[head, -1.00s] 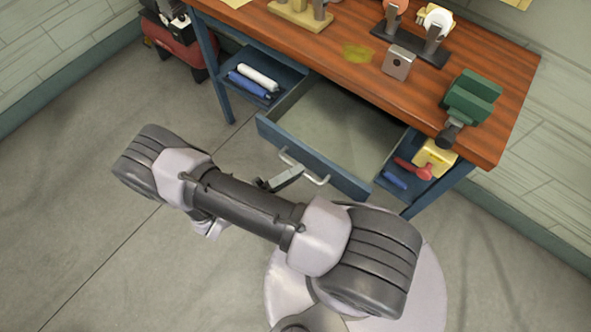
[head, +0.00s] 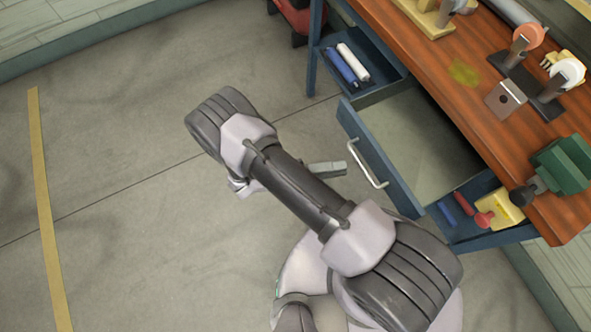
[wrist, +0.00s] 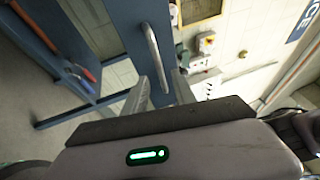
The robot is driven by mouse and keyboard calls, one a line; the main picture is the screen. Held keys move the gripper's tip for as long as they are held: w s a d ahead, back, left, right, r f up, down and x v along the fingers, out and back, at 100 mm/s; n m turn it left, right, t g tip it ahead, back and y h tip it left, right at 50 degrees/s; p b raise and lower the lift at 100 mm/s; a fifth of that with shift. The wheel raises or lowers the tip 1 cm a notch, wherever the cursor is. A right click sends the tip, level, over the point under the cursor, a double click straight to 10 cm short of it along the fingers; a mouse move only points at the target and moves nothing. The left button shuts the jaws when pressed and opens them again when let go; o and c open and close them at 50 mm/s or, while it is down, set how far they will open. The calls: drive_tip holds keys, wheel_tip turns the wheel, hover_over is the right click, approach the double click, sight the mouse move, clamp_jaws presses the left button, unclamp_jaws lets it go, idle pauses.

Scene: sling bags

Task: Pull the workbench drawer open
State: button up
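The workbench drawer (head: 398,190) stands well open, its blue front panel pulled out from under the wooden top and its grey inside showing. Its pale bar handle (head: 366,164) is on the front panel. My gripper (head: 334,168) is just left of the handle in the head view, with a small gap between them; my arm hides most of it. In the wrist view, the two fingers of my gripper (wrist: 160,90) are apart, with nothing held. The handle (wrist: 154,52) shows beyond and partly between them, on the drawer's blue front (wrist: 128,22).
The workbench top (head: 440,40) holds a green vise (head: 562,165) and several tools. A side shelf (head: 385,92) holds a blue and a white roll. Another shelf has a yellow item (head: 503,205). The floor (head: 110,150) to the left is clear.

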drive_tip(key=a+f+b, duration=0.1)
drive_tip(key=a+f, duration=0.1)
drive_tip(key=a, duration=1)
drive_tip(key=shift+a, duration=0.15)
drive_tip(key=shift+f, duration=0.1)
drive_tip(key=w+d+r+m+g+y, duration=0.2)
drive_tip(key=r+m+g+y, duration=0.1)
drive_tip(key=r+m, duration=0.3)
drive_tip(key=w+d+r+m+g+y, duration=0.1)
drive_tip(key=w+r+m+g+y, duration=0.2)
drive_tip(key=r, duration=0.5)
drive_tip(key=s+d+r+m+t+y, duration=0.2)
drive_tip(key=s+r+m+t+y, duration=0.1)
drive_tip(key=m, duration=0.7)
drive_tip(key=s+d+r+m+t+y, duration=0.2)
drive_tip(key=s+r+m+t+y, duration=0.1)
drive_tip(key=r+m+t+y, duration=0.2)
drive_tip(key=s+d+r+m+t+y, duration=0.2)
drive_tip(key=s+r+m+t+y, duration=0.1)
drive_tip(key=r+m+y, duration=0.5)
wheel_tip(320, 180, up, 3)
drive_tip(key=m, duration=0.7)
drive_tip(key=shift+s+d+t, duration=0.15)
drive_tip(key=shift+s+t, duration=0.25)
